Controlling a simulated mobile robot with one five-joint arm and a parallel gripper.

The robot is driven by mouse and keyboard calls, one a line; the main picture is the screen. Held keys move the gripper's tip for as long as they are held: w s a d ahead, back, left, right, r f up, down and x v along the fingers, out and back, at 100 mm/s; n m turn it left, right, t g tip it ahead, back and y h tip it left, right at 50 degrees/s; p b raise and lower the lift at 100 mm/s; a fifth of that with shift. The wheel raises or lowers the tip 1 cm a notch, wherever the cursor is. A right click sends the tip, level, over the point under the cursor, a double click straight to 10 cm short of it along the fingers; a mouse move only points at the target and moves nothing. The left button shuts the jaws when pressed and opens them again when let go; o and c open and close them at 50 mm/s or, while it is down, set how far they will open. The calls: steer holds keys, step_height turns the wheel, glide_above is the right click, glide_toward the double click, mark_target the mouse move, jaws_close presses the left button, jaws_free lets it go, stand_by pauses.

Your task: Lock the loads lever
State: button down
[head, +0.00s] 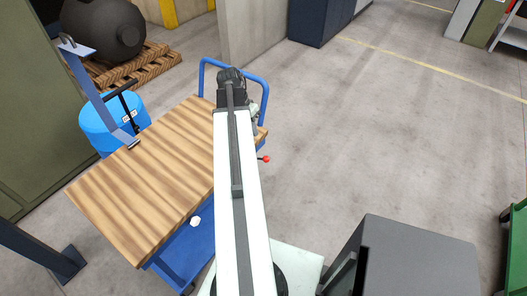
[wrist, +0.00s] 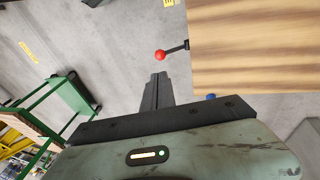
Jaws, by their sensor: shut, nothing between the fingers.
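The lever is a short black rod with a red ball knob (head: 265,159), sticking out from the right side of the wood-topped cart (head: 130,185) in the head view. In the wrist view the red knob (wrist: 160,55) is near the top middle, with its dark rod reaching right to the wooden top's edge (wrist: 250,50). My gripper (wrist: 159,76) is shut and empty. Its fingertips appear just below the knob in the picture, with a small gap between them. Whether they are at the knob's height I cannot tell.
The cart has a blue push handle (head: 265,95) at its far end. A blue bracket arm (head: 95,92) rises by its left edge, near a blue drum (head: 95,128). A grey cabinet (head: 420,262) stands at lower right. The floor right of the cart is clear.

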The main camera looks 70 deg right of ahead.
mark_target(265, 157)
steer(key=b+x, duration=1.3)
steer(key=x, duration=0.1)
steer(key=shift+w+f+b, duration=0.1)
steer(key=shift+b, duration=0.2)
